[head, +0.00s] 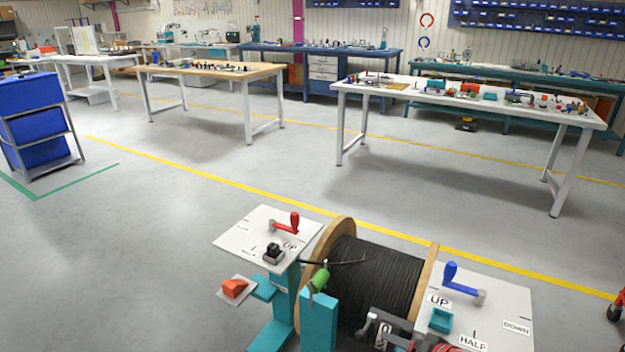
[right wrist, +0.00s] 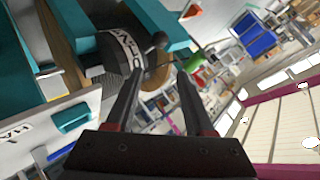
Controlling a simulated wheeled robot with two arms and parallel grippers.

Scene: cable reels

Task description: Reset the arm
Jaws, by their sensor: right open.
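My right gripper (head: 374,330) is at the bottom of the head view, in front of the cable reel. In the right wrist view its two fingers (right wrist: 161,78) stand apart with nothing between them. The reel of black cable (head: 375,275) has wooden flanges and sits in a teal stand (head: 319,320). A red crank lever (head: 294,222) is on the left white panel, and a blue lever (head: 450,272) is on the right one, marked UP, HALF and DOWN. A green handle (head: 319,281) is at the reel's left side. My left gripper is out of view.
An orange block (head: 235,288) sits on a small plate left of the stand. A white table (head: 470,95), a wooden-topped table (head: 205,69) and a blue-bin rack (head: 35,125) stand farther back. The grey floor between is clear.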

